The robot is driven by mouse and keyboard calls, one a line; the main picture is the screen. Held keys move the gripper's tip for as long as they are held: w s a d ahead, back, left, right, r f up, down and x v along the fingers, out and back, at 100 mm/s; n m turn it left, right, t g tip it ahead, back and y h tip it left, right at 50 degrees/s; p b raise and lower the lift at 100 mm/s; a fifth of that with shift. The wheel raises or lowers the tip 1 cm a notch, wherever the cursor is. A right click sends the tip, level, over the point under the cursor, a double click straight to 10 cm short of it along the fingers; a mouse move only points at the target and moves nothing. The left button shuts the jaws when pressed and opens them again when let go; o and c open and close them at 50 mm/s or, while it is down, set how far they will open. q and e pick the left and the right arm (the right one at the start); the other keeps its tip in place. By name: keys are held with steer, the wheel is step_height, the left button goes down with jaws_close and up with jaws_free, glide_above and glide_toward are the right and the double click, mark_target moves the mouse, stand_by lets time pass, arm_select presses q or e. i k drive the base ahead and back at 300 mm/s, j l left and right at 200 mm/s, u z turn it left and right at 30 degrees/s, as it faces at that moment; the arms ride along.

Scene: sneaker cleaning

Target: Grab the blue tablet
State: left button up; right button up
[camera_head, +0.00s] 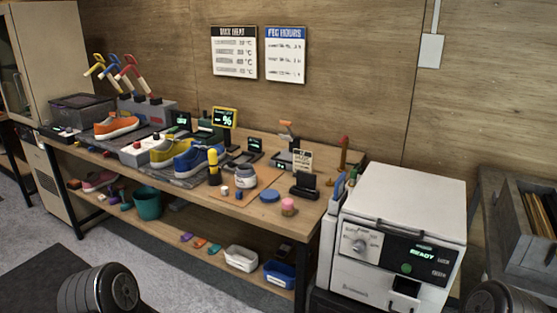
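No object is clearly marked as the blue tablet. A flat round blue disc (269,196) lies on the right part of the wooden workbench (262,212), near its front edge; I cannot tell whether it is a tablet or a lid. A white jar with a dark label (245,178) stands behind it to the left. Parts of my own arms show at the bottom left and bottom right corners, but neither gripper is in view.
Orange, yellow and blue sneakers (197,161) stand along the bench. A black stand (305,186) is behind the disc. A white machine reading READY (400,235) stands at the right. A lower shelf holds a teal bucket (147,203) and a blue bin (279,273).

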mark_target(239, 194)
steer(key=i+j+u, duration=0.2)
steer(key=i+j, duration=0.6)
